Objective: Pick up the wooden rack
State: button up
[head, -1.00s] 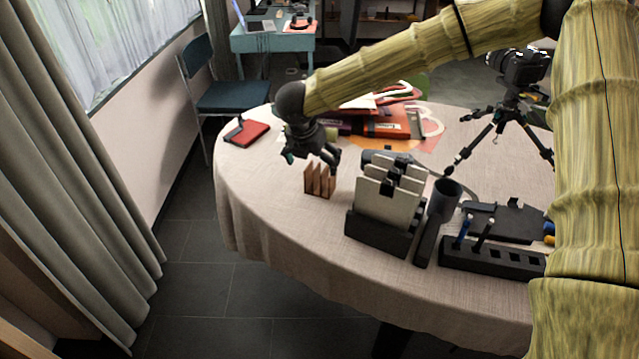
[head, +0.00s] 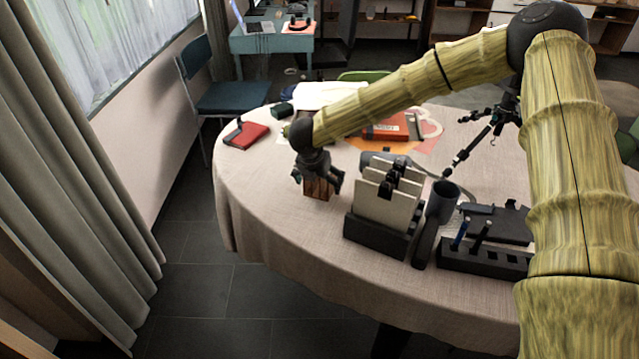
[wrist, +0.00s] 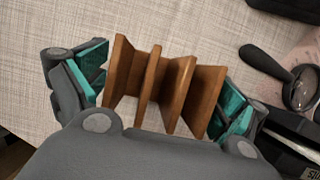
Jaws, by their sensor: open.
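The wooden rack (head: 318,190) is a small brown rack with several upright slats, standing on the round table (head: 270,215) near its left side. In the wrist view the rack (wrist: 165,88) lies between the two fingers of my gripper (wrist: 165,95). My gripper (head: 318,180) is open around the rack from above, one finger on each side. The teal pads are close to the outer slats; I cannot tell whether they touch. In the head view my gripper hides the rack's top.
A black holder (head: 378,236) with pale panels stands close to the right of the rack. A red book (head: 246,135) lies at left. The cloth in front of the rack is clear.

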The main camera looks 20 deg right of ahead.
jog(key=c, duration=1.1)
jog(key=shift+r, duration=0.15)
